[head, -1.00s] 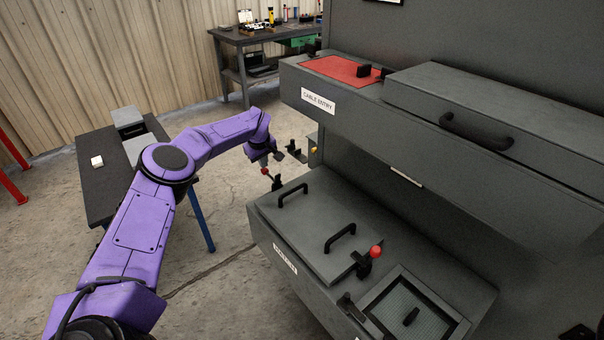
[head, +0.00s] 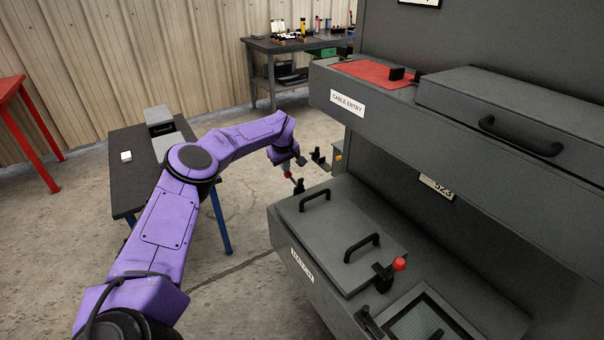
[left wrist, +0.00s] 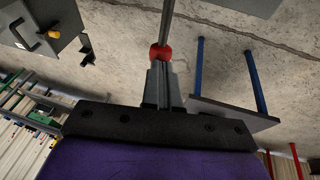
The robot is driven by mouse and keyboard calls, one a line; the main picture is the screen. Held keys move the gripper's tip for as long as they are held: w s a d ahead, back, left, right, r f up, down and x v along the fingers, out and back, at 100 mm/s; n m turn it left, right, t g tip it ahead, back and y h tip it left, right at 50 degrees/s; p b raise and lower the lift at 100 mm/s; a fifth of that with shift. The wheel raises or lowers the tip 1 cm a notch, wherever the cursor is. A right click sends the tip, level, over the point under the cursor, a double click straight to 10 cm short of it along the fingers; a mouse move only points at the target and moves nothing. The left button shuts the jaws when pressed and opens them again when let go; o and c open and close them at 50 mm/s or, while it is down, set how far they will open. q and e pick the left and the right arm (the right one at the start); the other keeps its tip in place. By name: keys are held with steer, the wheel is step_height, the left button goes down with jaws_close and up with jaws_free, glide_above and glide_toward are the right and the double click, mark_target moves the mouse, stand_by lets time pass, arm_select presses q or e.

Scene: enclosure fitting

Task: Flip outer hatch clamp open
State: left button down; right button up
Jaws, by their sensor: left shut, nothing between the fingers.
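The hatch lid (head: 345,225) with two black handles lies on the lower ledge of the grey enclosure. At its far left corner is a black clamp (head: 298,187) with a red knob (head: 288,174). My left gripper (head: 290,166) is at this knob, shut with nothing held. In the left wrist view the red knob (left wrist: 161,53) is right at the tips of the left gripper (left wrist: 160,68), with a grey bar running on beyond it; contact is unclear. A second clamp with a red knob (head: 399,264) stands at the lid's near right corner. My right gripper is out of view.
The upper ledge with the cable entry label (head: 347,103) overhangs behind the lid. A black bracket (head: 319,159) and a yellow knob (head: 338,157) are just right of the gripper. A dark table (head: 128,180) stands left, a red one (head: 10,88) farther left.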

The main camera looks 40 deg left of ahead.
arm_select(q)
steer(key=shift+r+p, duration=0.35)
steer(key=shift+p, duration=0.15)
steer(key=a+p+v, duration=0.2)
steer(key=p+v, duration=0.5)
steer(key=v, duration=0.2)
steer(key=shift+w+r, duration=0.25)
steer(key=shift+r, duration=0.05)
